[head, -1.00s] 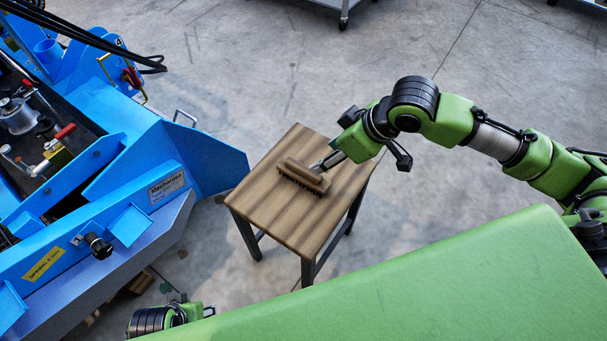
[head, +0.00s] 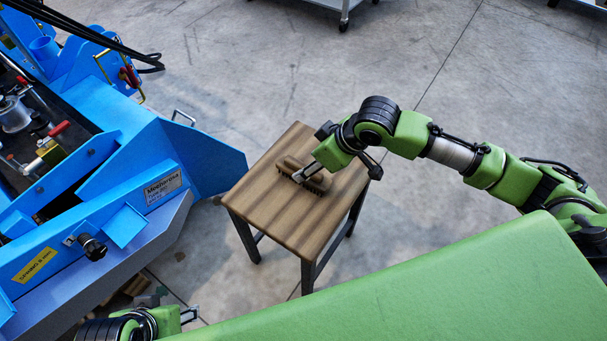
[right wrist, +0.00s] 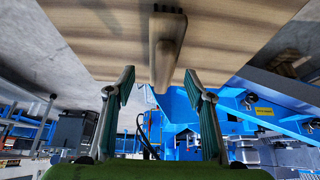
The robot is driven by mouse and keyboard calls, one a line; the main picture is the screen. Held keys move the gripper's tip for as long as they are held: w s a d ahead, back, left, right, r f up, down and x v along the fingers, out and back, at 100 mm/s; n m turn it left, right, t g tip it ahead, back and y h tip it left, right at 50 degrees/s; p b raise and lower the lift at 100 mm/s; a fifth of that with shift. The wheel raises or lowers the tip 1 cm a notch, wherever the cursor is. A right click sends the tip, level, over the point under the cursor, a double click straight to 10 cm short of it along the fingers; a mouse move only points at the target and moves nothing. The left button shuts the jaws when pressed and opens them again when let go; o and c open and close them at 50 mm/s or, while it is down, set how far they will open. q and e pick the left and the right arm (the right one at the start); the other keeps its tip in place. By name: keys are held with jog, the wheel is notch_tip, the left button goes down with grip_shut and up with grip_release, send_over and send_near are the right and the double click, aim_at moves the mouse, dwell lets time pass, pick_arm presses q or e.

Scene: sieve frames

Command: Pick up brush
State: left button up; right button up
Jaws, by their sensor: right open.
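The wooden brush (head: 287,163) lies bristles down on a small wooden-topped stool (head: 262,205). My right gripper (head: 300,176) is over the brush in the head view and partly hides it. In the right wrist view, the brush (right wrist: 166,50) shows ahead, between the lines of the two spread fingers of my right gripper (right wrist: 157,82). That gripper is open and empty, and I see no finger touching the brush. My left gripper (head: 189,313) is at the bottom left of the head view, away from the stool; its finger opening is unclear.
A large blue machine (head: 100,240) stands left of the stool, its pointed corner close to the stool's left edge. My green body panel fills the lower right. Open concrete floor (head: 250,60) lies behind the stool. A grey cart (head: 340,8) stands at the top.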

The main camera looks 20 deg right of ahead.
jog(key=b+x, duration=0.1)
jog(key=x, duration=0.3)
jog(key=shift+s+a, duration=0.15)
jog(key=shift+c, duration=1.2)
pick_arm(q)
jog(key=shift+f, duration=0.65)
pick_arm(e)
grip_shut()
jog(key=shift+r, duration=0.15)
